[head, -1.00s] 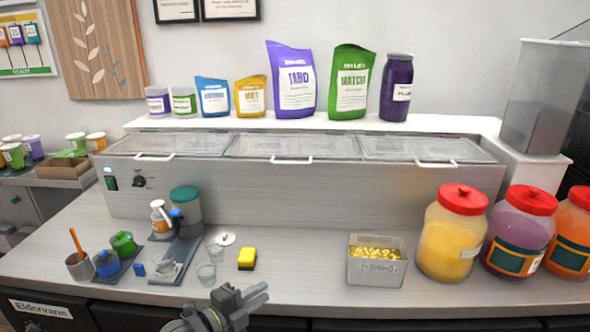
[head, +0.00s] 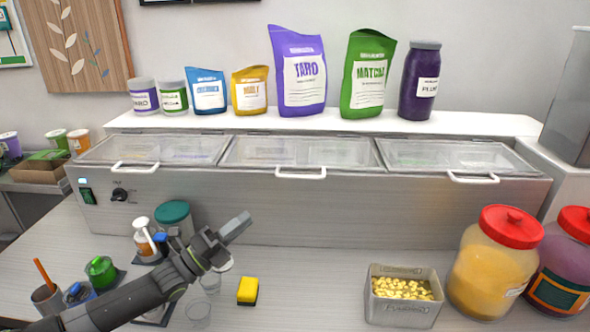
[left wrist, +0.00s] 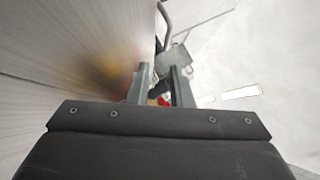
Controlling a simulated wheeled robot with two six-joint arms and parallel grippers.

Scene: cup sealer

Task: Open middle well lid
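The middle well lid (head: 335,153) is a clear panel in a grey frame. It lies shut on the long metal counter unit, between the left lid (head: 205,150) and the right lid (head: 430,155). Its white bar handle (head: 300,173) sticks out at the front edge. My left gripper (head: 243,226) is in front of the unit's front wall, below and left of that handle and apart from it. In the left wrist view its two fingers (left wrist: 160,88) stand apart with nothing held. A grey curved bar, possibly a handle, shows beyond them. My right gripper is not in view.
Pouches and jars, including a purple taro pouch (head: 298,75), stand on the white shelf (head: 330,122) behind the lids. A yellow sponge (head: 248,290), a bin of yellow pieces (head: 400,312) and red-lidded jars (head: 490,270) stand on the counter. Cups crowd the left.

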